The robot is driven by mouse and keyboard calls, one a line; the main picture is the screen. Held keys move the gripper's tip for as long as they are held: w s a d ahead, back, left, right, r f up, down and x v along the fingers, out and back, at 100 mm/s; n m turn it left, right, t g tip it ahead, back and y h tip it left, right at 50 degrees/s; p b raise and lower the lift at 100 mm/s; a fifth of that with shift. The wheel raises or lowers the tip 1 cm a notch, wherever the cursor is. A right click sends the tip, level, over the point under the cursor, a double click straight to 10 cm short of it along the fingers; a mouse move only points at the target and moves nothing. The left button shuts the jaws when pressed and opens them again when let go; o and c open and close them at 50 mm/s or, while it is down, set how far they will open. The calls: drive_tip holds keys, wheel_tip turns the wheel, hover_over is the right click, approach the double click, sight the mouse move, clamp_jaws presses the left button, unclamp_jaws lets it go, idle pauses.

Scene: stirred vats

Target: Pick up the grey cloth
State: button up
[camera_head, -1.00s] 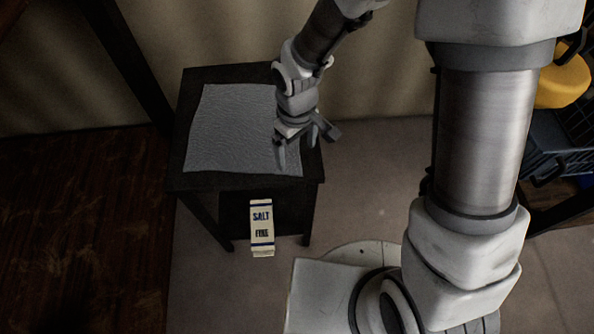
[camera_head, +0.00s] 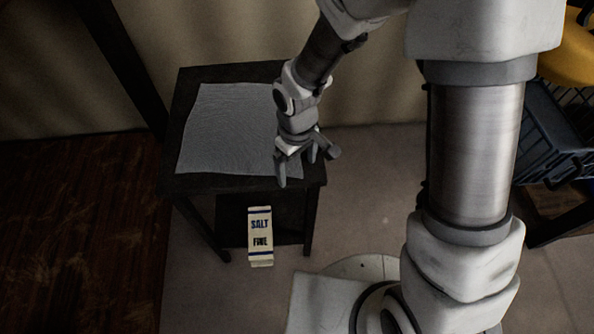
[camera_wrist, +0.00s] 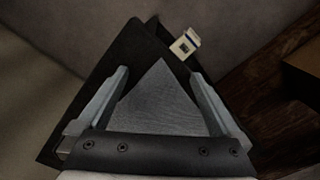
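The grey cloth (camera_head: 228,130) lies flat over most of the top of a small dark side table (camera_head: 188,182). In the wrist view one pointed corner of the cloth (camera_wrist: 160,100) shows between my fingers. My gripper (camera_head: 305,170) is over the front right part of the cloth, near the table's right edge. Its fingers are spread wide in the wrist view (camera_wrist: 160,88) and hold nothing. I cannot tell the exact height of the fingertips above the cloth. The gripper hides the cloth's right edge in the head view.
A salt carton (camera_head: 260,237) stands at the table's lower front; it also shows in the wrist view (camera_wrist: 184,46). A dark crate (camera_head: 556,130) and a yellow object (camera_head: 570,58) are at the right. A curtain hangs behind the table.

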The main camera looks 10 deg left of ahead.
clamp_jaws()
idle(0.8)
wheel_tip(320, 180, up, 12)
drive_tip(key=p, duration=1)
wheel_tip(320, 180, up, 36)
drive_tip(key=p, duration=2.6)
